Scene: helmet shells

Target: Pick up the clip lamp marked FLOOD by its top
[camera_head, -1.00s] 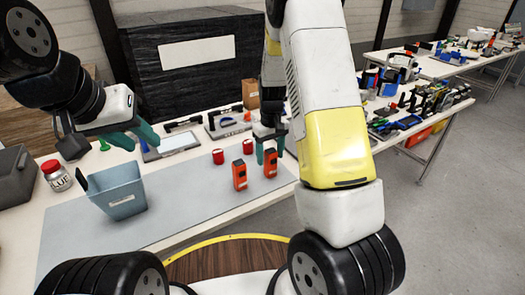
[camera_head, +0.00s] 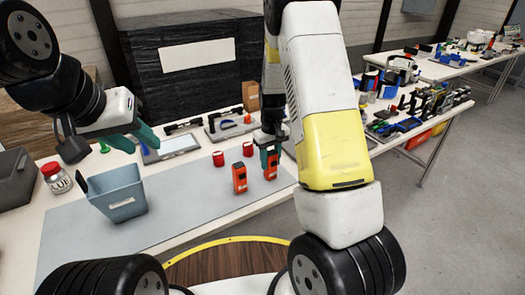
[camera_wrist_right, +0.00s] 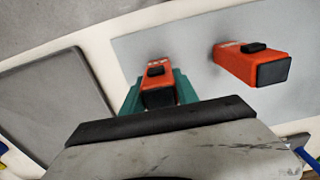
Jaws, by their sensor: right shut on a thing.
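Two orange clip lamps with black parts stand upright side by side on the grey mat. My right gripper (camera_head: 269,150) has come down over the right lamp (camera_head: 271,170) and is shut on its top. In the right wrist view this lamp (camera_wrist_right: 158,88) sits between the green fingers (camera_wrist_right: 157,92). The other lamp (camera_head: 239,178) stands apart to its left in the head view; it also shows in the right wrist view (camera_wrist_right: 252,63). The lettering on both lamps is too small to read. My left gripper (camera_head: 135,140) is open and empty above the table's left part.
A blue-grey bin (camera_head: 118,198) stands left on the mat (camera_head: 190,205), beside a red-lidded jar (camera_head: 55,178). Two red cylinders (camera_head: 218,158) (camera_head: 248,149) stand behind the lamps. A grey tray (camera_wrist_right: 50,90) lies close to the held lamp. The mat's front is clear.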

